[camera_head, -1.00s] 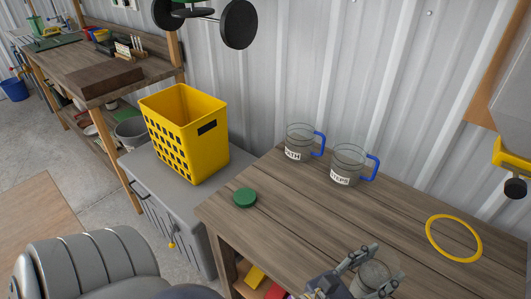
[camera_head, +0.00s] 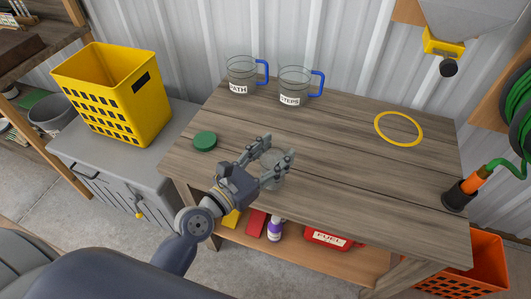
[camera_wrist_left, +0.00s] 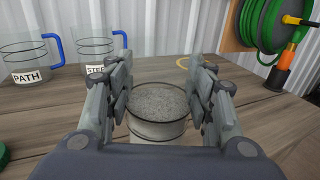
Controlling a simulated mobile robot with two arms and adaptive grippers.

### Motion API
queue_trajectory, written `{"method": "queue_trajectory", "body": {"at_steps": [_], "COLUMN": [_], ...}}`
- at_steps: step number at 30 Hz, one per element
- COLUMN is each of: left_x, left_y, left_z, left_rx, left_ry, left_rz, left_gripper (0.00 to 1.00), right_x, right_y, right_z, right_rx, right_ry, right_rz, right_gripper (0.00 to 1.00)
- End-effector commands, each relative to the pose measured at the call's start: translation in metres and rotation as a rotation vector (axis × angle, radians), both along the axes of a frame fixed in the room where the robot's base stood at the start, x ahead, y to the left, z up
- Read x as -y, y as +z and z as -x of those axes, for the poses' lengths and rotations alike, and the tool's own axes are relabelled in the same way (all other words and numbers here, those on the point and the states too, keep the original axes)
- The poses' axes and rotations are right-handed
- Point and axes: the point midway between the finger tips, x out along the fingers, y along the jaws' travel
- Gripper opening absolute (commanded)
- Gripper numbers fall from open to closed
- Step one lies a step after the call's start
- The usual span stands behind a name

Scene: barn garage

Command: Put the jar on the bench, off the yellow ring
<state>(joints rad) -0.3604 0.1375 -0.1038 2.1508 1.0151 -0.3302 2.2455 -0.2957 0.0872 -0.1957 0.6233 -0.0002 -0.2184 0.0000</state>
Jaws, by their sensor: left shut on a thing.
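A clear jar (camera_head: 273,171) with grey contents is held between the fingers of my left gripper (camera_head: 277,163), near the front of the wooden bench (camera_head: 340,175). In the left wrist view the jar (camera_wrist_left: 157,104) shows its dark rim and grainy grey fill between both fingers. Its base is hidden in the head view, so I cannot tell whether it touches the bench. The yellow ring (camera_head: 376,124) lies flat towards the bench's back right, apart from the jar and empty. My right gripper is not in view.
Two clear mugs with blue handles, PATH (camera_head: 238,76) and STEPS (camera_head: 291,88), stand at the back. A green lid (camera_head: 204,140) lies to the left. A hose end (camera_head: 460,195) is at the bench's right edge. The bench right of the jar is clear.

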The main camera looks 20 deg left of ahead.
Motion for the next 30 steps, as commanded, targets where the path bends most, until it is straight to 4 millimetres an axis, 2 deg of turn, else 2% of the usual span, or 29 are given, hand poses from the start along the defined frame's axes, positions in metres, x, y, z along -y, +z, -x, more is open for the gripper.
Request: {"method": "queue_trajectory", "body": {"at_steps": [3, 7, 15, 28, 29, 30], "left_x": [-0.016, -0.024, -0.026, -0.025, -0.025, -0.025], "left_y": [-0.002, -0.002, -0.036, -0.042, -0.043, -0.042], "left_z": [-0.015, -0.023, -0.023, -0.023, -0.023, -0.023], "left_rx": [0.004, 0.003, 0.001, 0.001, -0.002, -0.002], "left_ry": [0.0, 0.0, 0.0, 0.001, 0.0, 0.0], "left_rz": [-0.002, 0.0, -0.002, 0.003, 0.001, 0.001], "left_gripper": [0.07, 0.07, 0.07, 0.07, 0.52, 0.61], "right_x": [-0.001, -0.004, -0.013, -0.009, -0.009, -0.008], "right_y": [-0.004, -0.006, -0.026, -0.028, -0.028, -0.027], "right_z": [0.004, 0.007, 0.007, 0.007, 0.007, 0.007], "right_rx": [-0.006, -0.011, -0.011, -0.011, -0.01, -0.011], "right_ry": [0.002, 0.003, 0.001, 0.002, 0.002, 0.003], "right_rz": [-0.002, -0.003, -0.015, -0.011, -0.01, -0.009], "right_gripper": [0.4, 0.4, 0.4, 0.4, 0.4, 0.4]}}
